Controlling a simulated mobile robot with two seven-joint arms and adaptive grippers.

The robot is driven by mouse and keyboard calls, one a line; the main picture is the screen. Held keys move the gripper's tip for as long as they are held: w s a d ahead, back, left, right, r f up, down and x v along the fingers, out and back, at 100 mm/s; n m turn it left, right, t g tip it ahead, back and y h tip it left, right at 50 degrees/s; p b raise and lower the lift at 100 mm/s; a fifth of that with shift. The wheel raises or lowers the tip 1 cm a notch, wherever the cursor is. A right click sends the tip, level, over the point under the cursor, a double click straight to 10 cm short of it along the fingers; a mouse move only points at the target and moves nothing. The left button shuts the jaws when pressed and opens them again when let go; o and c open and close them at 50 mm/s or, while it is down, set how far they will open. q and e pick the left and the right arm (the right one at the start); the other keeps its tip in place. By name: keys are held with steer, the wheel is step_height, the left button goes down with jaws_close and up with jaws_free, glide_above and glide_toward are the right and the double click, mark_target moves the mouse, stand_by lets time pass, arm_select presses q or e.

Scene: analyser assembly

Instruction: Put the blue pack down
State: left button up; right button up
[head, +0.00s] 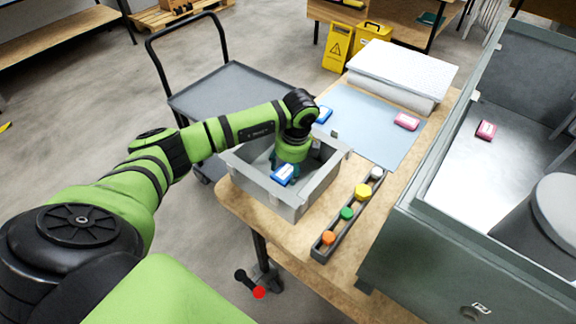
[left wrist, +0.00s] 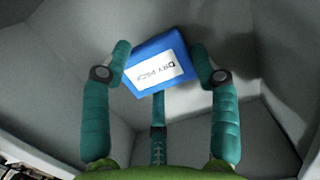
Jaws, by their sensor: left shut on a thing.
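The blue pack (head: 283,174) with a white label is in my left gripper (head: 284,168), inside the grey bin (head: 270,197) on the wooden table. In the left wrist view the pack (left wrist: 158,68) reads "DRY PACK" and sits tilted between the teal fingers of the left gripper (left wrist: 161,66), which are shut on it. The bin's grey walls (left wrist: 60,55) surround it there. I cannot tell whether the pack touches the bin floor. A second blue pack (head: 323,114) lies on the light blue mat beyond the bin. My right gripper is not in view.
A pink pack (head: 406,121) lies on the mat (head: 375,140). A dark rack (head: 340,225) with several coloured caps stands right of the bin. A large grey open-topped unit (head: 440,225) fills the right, with another pink pack (head: 486,130) inside. A cart (head: 235,95) stands behind.

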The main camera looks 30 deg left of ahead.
arm_select(q)
steer(key=o, duration=1.2)
steer(key=shift+c, duration=0.2)
steer(key=shift+r, duration=0.6)
step_height(320, 180, up, 11)
steer(key=d+b, duration=0.1)
steer(key=b, duration=0.1)
steer(key=shift+d, duration=0.4)
steer(key=shift+s, duration=0.1)
